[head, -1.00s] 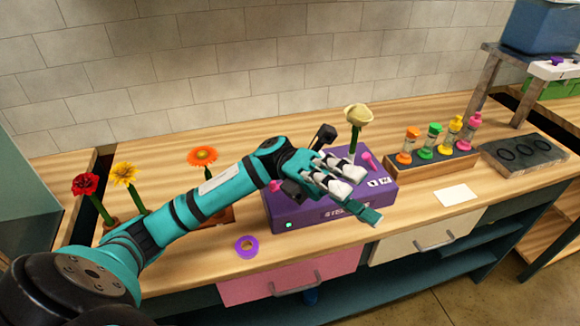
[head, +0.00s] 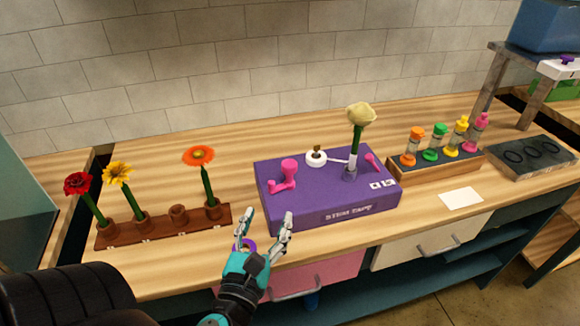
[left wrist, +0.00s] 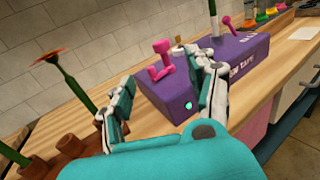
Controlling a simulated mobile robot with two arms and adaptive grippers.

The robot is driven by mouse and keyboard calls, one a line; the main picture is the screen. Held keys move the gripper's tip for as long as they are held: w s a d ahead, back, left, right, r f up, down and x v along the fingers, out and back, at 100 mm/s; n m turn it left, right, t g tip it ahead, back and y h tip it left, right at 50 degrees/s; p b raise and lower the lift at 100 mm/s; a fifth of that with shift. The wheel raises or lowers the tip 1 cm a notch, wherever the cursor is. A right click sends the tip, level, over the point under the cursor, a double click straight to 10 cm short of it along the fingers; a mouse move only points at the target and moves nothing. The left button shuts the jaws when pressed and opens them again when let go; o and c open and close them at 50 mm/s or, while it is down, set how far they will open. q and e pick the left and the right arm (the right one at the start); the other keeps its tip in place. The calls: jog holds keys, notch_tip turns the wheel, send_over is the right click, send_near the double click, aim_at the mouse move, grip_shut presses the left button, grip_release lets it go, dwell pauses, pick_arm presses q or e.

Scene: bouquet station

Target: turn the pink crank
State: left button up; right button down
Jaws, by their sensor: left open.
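The pink crank (head: 286,174) stands upright on the left part of the purple stem tape box (head: 318,211). In the left wrist view the pink crank (left wrist: 160,62) shows beyond and between my fingers. My left gripper (head: 264,222) is open and empty, at the front left of the box and short of the crank. In the left wrist view its fingers (left wrist: 165,95) are spread apart, with the box (left wrist: 165,98) beyond them. A white tape roll (head: 316,158) and a cream flower (head: 361,116) in a holder are on the box. My right gripper is not seen.
A wooden rack (head: 160,231) with red, yellow and orange flowers stands left of the box. A rack (head: 433,170) of colored bottles stands to its right. A purple ring (head: 245,243) is partly hidden behind my left gripper. Bare table lies behind the box.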

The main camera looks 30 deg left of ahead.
aim_at(287, 172)
pick_arm(q)
jog(key=p+x, duration=0.1)
jog(key=x, duration=0.4)
jog(key=p+x, duration=0.2)
jog(key=x, duration=0.3)
jog(key=p+x, duration=0.1)
jog(key=x, duration=0.5)
jog(key=shift+w+f, duration=0.15)
jog(key=shift+f, duration=0.2)
jog(key=shift+w+a+p, duration=0.2)
jog(key=shift+w+p, duration=0.1)
jog(key=shift+w, duration=0.2)
jog(key=shift+f, duration=0.1)
grip_shut()
